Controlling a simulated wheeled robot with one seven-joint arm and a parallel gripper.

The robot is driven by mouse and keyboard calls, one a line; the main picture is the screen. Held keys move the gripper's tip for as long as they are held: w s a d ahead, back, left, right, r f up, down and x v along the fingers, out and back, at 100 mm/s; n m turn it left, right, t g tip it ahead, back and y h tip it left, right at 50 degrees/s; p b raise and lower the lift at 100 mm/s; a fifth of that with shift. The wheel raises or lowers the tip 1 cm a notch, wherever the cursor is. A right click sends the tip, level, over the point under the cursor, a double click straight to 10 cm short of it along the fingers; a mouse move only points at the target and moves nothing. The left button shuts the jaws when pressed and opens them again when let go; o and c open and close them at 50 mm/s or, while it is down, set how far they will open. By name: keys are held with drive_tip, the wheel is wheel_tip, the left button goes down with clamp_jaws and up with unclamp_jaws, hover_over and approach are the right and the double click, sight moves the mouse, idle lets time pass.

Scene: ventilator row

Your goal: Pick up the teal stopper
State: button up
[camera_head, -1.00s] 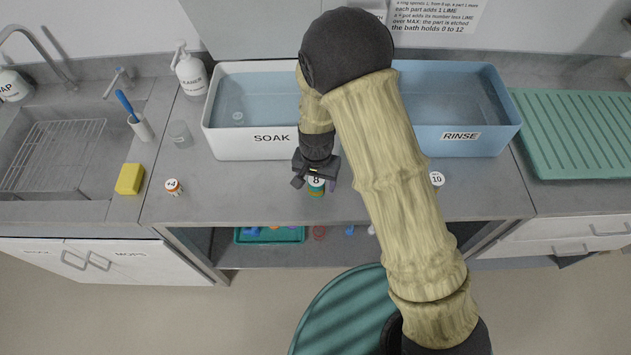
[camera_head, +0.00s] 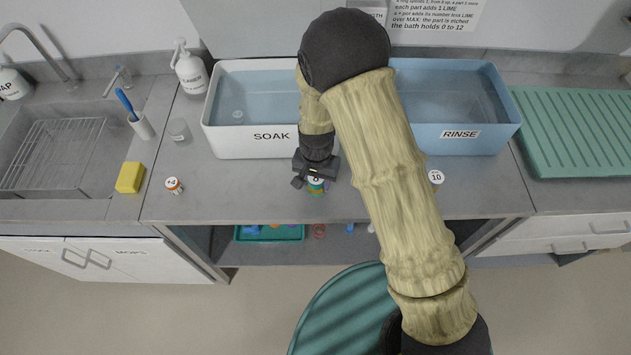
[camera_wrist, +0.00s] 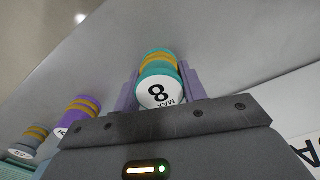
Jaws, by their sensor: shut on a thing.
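The teal stopper (camera_head: 316,187) has teal and yellow bands and a white top. In the wrist view the top of the teal stopper (camera_wrist: 157,93) reads "8 MAX". It is upright on the grey counter in front of the SOAK bath, with no clear gap beneath it. My gripper (camera_head: 316,180) is over it from above. In the wrist view the two fingers of my gripper (camera_wrist: 160,88) close on both sides of the stopper. The palm hides part of its top in the head view.
A purple part (camera_wrist: 78,115) and a grey part (camera_wrist: 32,138) stand to one side. Parts marked "10" (camera_head: 436,177) and "+4" (camera_head: 173,186) stand on the counter. The SOAK bath (camera_head: 250,145) and RINSE bath (camera_head: 460,145) are behind.

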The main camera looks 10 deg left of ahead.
wheel_tip(320, 180, up, 10)
drive_tip(key=shift+b, duration=0.75)
idle(0.5)
